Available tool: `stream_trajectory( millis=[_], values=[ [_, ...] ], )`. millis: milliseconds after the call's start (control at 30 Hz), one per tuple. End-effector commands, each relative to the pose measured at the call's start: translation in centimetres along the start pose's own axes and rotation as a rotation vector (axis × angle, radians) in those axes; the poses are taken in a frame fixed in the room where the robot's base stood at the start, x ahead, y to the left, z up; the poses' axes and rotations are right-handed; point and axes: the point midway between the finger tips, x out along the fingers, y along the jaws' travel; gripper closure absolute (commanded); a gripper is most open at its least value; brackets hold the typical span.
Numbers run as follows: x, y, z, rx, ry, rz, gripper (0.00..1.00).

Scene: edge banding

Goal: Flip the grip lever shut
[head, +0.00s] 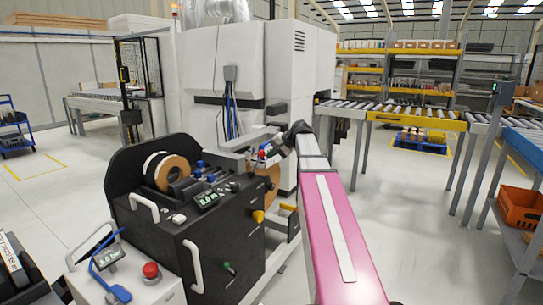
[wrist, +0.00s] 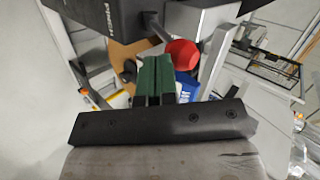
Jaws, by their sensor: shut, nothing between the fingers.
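The grip lever appears to be the red-ended part (head: 262,154) on top of the black edge-banding machine (head: 225,235). Its red knob (wrist: 181,53) is large in the wrist view, just right of my fingertips. A grey rod (wrist: 156,27) lies beyond the fingertips; I cannot tell whether it joins the knob. My gripper (wrist: 154,66) is shut and empty, its green fingers together. The knob looks very close to the fingers, but I cannot tell whether they touch. In the head view my gripper (head: 274,150) reaches over the machine's right end, and its fingertips are hard to make out.
A blue part with white lettering (wrist: 187,87) lies right of my fingers. A large white cabinet (head: 222,60) stands behind. The floor right of the machine is open.

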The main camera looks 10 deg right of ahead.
Motion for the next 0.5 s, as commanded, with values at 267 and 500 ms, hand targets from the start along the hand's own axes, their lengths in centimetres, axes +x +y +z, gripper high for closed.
stream_trajectory(
  millis=[267, 500],
  values=[
    [0.1, -1.0, -0.4, 0.015, -0.023, 0.099, 1.00],
    [0.5, -2.3, -0.8, 0.044, -0.061, 0.259, 1.00]
  ],
)
